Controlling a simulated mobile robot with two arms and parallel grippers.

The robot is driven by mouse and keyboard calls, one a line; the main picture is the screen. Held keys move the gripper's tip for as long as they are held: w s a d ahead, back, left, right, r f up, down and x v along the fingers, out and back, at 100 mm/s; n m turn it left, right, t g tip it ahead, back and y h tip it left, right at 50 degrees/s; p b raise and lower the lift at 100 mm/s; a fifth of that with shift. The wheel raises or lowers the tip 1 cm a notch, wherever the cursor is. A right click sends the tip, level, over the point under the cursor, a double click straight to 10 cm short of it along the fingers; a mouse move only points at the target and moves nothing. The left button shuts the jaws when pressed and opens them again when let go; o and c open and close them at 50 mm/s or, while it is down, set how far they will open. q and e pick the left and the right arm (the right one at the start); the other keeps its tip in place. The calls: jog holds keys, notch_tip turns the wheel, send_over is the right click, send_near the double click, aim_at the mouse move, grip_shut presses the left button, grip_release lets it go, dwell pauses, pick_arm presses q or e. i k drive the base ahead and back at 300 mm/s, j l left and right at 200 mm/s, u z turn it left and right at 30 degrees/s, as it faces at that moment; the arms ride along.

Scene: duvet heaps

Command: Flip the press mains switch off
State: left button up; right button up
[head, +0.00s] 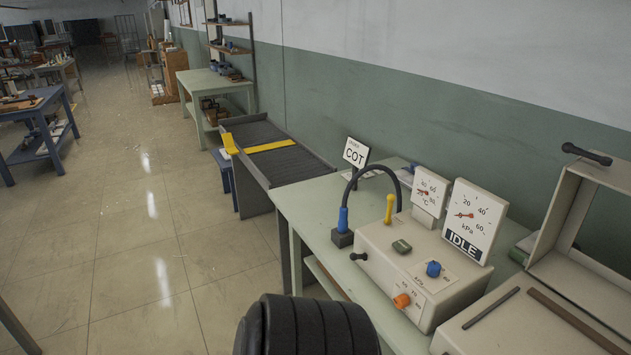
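The press control box (390,262) is a cream unit on the pale green table at right. A kPa gauge (474,215) with an IDLE sign (463,245) stands behind, beside a °C gauge (430,192). Neither gripper is in view.
A raised-lid cream press (580,230) stands at right, with dark bars on its lower part. A dark conveyor (265,150) lies beyond. The tiled floor at left is clear.

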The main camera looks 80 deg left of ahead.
aim_at(354, 256)
jog(key=u, duration=0.45)
jog(key=k+u, duration=0.1)
jog(key=u, duration=0.3)
jog(key=j+u, duration=0.1)
jog(key=u, duration=0.75)
jog(key=j+u, duration=0.15)
jog(key=u, duration=0.3)
